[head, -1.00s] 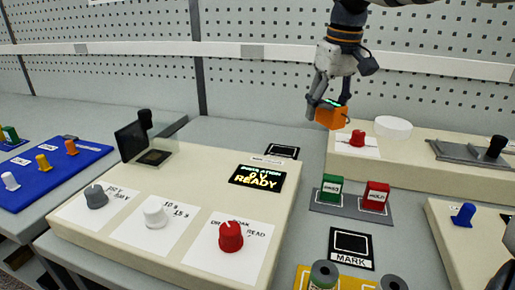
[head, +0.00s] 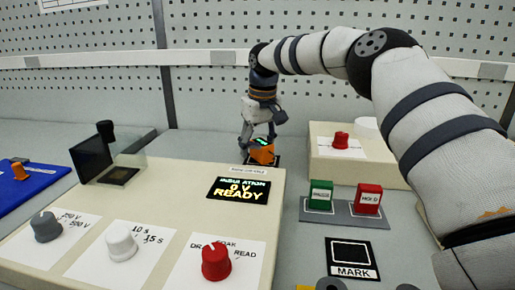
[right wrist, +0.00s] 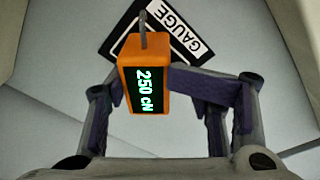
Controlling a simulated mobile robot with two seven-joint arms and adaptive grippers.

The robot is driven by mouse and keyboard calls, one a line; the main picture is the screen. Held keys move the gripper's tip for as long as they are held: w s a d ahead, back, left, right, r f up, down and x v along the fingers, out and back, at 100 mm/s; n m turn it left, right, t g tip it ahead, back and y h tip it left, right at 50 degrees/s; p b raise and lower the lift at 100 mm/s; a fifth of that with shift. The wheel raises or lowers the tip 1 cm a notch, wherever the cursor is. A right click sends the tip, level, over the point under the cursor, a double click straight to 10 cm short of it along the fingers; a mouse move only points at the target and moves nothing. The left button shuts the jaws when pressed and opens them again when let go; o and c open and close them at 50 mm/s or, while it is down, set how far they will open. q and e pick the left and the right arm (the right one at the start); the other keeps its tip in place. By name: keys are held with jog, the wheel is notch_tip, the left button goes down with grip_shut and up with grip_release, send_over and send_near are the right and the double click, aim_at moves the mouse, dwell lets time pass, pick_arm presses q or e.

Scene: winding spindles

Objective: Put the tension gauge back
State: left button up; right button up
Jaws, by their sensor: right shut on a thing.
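The tension gauge (head: 261,155) is a small orange block with a lit display and a hook. In the right wrist view the gauge (right wrist: 131,53) reads 250 cN. My right gripper (head: 262,143) is shut on it, with a finger on either side. The black, white-outlined pad marked GAUGE (right wrist: 188,38) lies below and beyond the gauge, partly hidden by it. In the head view only a dark edge of the pad (head: 278,162) shows behind the gauge. I cannot tell whether the gauge touches the pad. My left gripper is not in view.
The cream console with the READY display (head: 238,189) and its knobs stands in front of the gauge. A cream box with a red knob (head: 341,140) stands behind the buttons.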

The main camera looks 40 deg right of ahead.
jog(key=o, duration=1.7)
jog(key=r, duration=0.4)
jog(key=s+r, duration=0.1)
jog(key=r, duration=0.7)
jog(key=shift+s+a, duration=0.3)
jog(key=shift+s, duration=0.1)
jog(key=shift+f, duration=0.1)
